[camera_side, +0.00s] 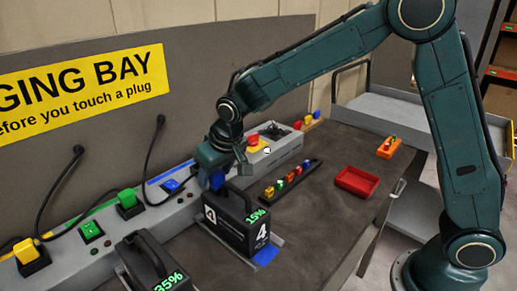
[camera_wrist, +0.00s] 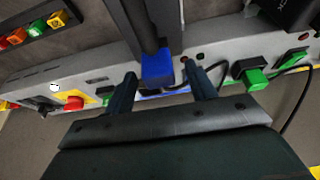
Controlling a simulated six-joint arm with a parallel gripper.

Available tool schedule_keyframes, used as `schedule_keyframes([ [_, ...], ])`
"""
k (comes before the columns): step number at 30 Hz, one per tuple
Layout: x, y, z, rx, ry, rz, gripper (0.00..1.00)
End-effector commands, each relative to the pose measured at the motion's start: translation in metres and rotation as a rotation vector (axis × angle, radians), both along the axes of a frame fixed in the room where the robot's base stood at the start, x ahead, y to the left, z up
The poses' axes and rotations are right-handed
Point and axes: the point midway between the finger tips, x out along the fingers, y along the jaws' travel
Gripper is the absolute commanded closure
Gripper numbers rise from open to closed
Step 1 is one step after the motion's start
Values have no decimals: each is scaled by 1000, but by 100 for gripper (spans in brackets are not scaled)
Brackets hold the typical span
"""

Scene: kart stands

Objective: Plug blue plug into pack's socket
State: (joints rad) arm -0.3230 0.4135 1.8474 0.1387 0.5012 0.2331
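The blue plug (camera_side: 217,180) is at the top rear of the black pack marked 4 (camera_side: 228,226), which shows "15%". In the wrist view the blue plug (camera_wrist: 158,68) sits against the end of the dark pack (camera_wrist: 150,22). My gripper (camera_side: 214,172) is right at the plug. In the wrist view its two fingers (camera_wrist: 160,72) stand on either side of the plug, with a visible gap on each side. The pack's socket is hidden behind the plug, so how deep the plug sits cannot be told.
Another pack (camera_side: 150,262) shows "35%". A black rack (camera_side: 292,180) and red tray (camera_side: 357,182) lie right on the dark bench.

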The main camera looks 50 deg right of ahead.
Motion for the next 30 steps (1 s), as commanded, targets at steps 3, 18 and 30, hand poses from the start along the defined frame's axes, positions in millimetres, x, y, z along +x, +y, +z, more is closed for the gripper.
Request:
schedule_keyframes([
  [3,0,0,0,0,1,0,44],
  [18,-10,0,24,1,-2,0,44],
  [30,-35,1,85,1,-4,1,44],
])
